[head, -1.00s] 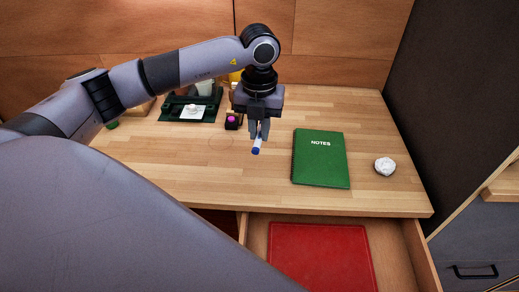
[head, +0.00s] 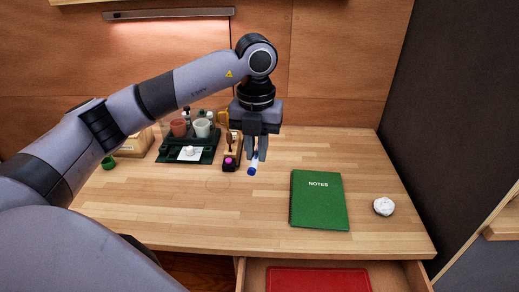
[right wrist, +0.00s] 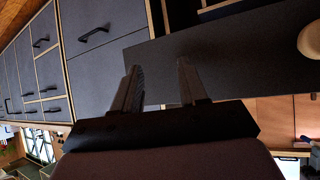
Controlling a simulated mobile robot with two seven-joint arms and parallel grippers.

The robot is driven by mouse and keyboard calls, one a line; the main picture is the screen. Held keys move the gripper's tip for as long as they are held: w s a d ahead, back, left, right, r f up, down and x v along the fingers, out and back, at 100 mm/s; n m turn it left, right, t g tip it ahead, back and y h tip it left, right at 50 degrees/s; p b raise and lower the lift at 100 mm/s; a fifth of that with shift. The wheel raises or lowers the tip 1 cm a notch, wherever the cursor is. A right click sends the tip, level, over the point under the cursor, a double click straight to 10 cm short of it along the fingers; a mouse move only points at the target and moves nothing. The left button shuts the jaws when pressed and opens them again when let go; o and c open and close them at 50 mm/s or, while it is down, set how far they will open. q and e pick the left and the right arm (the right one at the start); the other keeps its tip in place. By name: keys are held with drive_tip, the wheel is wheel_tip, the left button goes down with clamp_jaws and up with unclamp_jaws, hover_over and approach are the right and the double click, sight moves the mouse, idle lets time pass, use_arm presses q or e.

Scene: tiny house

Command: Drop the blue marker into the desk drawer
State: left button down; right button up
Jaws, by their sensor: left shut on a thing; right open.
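My left gripper (head: 256,152) points down over the desk and is shut on the blue marker (head: 252,169). The marker is white with a blue end and hangs tilted below the fingertips. The desk drawer (head: 392,275) is pulled open at the front of the desk, at the bottom of the head view. A red folder or book (head: 318,279) lies in it; the drawer's near part is cut off by the frame. My right gripper (right wrist: 158,88) shows only in the right wrist view, open and empty, away from the desk top.
A green notebook (head: 318,200) and a crumpled paper ball (head: 384,206) lie on the desk's right half. A dark green tray (head: 170,150) with cups stands at the back left, beside a small organizer (head: 231,163). The front middle of the desk is clear. Grey drawer fronts (right wrist: 100,25) fill the right wrist view's upper left.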

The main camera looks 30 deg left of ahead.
use_arm(q)
drive_tip(key=m, duration=0.3)
drive_tip(key=d+f+m, duration=0.1)
drive_tip(key=m, duration=0.1)
drive_tip(key=shift+s, duration=0.25)
drive_tip(key=s+d+f+m, duration=0.2)
drive_tip(key=d+f+m, duration=0.1)
drive_tip(key=m, duration=1.4)
drive_tip(key=s+d+f+m, duration=0.2)
drive_tip(key=d+f+m, duration=0.1)
drive_tip(key=m, duration=1.5)
drive_tip(key=shift+s+d+m, duration=0.3)
drive_tip(key=shift+d, duration=0.25)
